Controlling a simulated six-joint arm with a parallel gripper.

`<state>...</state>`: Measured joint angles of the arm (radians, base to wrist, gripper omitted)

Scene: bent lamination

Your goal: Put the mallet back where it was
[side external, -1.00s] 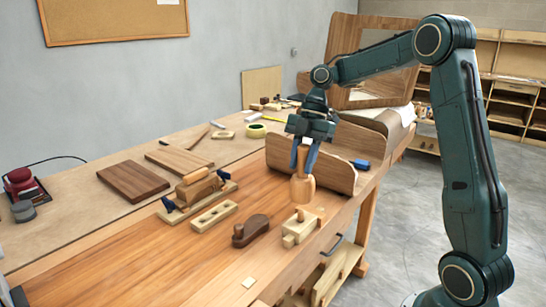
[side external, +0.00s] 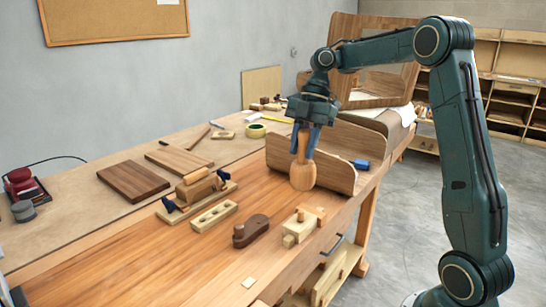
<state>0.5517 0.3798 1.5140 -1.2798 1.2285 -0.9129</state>
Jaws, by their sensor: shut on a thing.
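The wooden mallet (side external: 303,175) hangs head down from my gripper (side external: 304,140), its pale round head below the blue fingers. My gripper is shut on the mallet's handle. The mallet is in front of the curved brown wooden panel (side external: 338,174) and partly covers it. Whether the head touches the bench top (side external: 262,190) or is just above it, I cannot tell. A pale wooden block tool with a knob (side external: 299,228) sits on the bench just in front of the mallet head.
A dark wooden plane (side external: 250,231), a drilled wooden strip (side external: 214,216) and a larger clamped wooden piece (side external: 197,186) lie left of the mallet. Dark and light boards (side external: 133,181) lie further left. A blue item (side external: 361,164) is right of the curved panel. The front left bench is mostly clear.

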